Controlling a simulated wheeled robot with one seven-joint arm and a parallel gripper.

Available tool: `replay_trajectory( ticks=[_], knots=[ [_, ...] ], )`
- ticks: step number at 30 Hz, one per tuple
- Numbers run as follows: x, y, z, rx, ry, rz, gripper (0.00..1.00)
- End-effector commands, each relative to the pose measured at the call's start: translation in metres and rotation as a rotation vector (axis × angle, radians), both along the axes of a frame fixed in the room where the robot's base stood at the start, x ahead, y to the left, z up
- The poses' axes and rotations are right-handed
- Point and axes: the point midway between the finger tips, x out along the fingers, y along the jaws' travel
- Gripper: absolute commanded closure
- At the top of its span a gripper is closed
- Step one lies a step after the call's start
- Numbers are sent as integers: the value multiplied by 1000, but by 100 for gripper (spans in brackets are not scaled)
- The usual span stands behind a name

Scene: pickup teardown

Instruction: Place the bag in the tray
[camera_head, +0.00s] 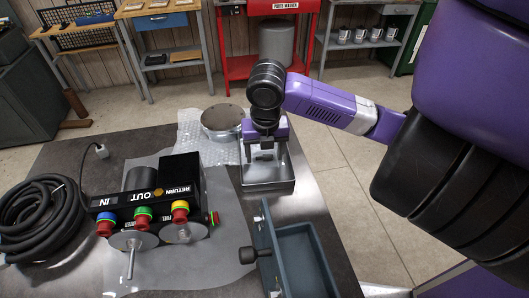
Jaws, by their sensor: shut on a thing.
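A shallow metal tray (281,186) sits on the dark bench at the centre, right of a machine. My gripper (266,155) points down over the tray, with its fingertips inside or just above its far part. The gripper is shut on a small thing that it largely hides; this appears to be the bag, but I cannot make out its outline. I cannot tell whether it touches the tray floor.
A black machine (150,203) with coloured ports stands on a pale sheet left of the tray. A round metal part (222,118) lies on bubble wrap (190,127) behind. A blue-grey bin (303,262) is in front. A coiled black hose (40,220) lies at left.

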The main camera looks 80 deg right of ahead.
Motion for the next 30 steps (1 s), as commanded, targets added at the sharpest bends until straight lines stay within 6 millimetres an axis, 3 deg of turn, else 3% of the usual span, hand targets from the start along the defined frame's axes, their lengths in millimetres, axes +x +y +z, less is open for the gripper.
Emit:
replay_trajectory(
  ticks=[8, 9, 12, 23, 26, 30],
  knots=[
    [0, 0, -4, 0, 0, 0, 70],
    [0, 0, -3, 0, 0, 0, 30],
    [0, 0, -2, 0, 0, 0, 10],
    [0, 0, 0, 0, 0, 0, 10],
    [0, 0, 5, -1, -1, 1, 10],
    [0, 3, 28, -4, -2, 4, 10]
  ],
)
